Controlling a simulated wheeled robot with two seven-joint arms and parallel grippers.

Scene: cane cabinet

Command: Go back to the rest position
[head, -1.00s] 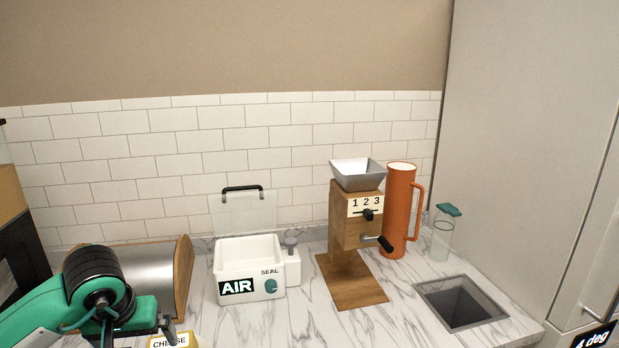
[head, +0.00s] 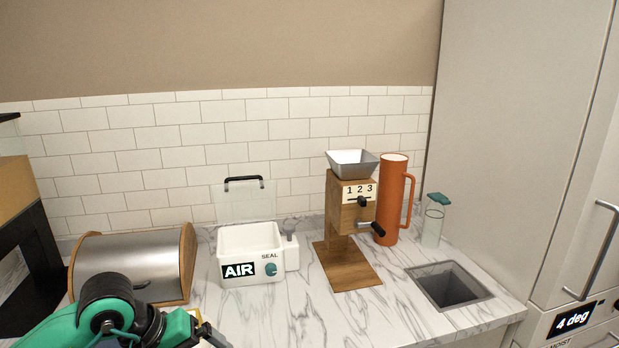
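My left arm comes in at the lower left, green with black joints. My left gripper (head: 212,337) is at the bottom edge, in front of the bread box and the white AIR box; its fingers are too cut off and small to tell open from shut. A small pale patch shows beside it, mostly hidden. My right gripper is not in view.
The counter holds a bread box (head: 140,264), a white AIR box (head: 252,255) with its clear lid up, a wooden grinder (head: 350,215), an orange pitcher (head: 391,200) and a glass jar (head: 433,222). A square recess (head: 449,286) is at the right, beside a tall cabinet (head: 510,120).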

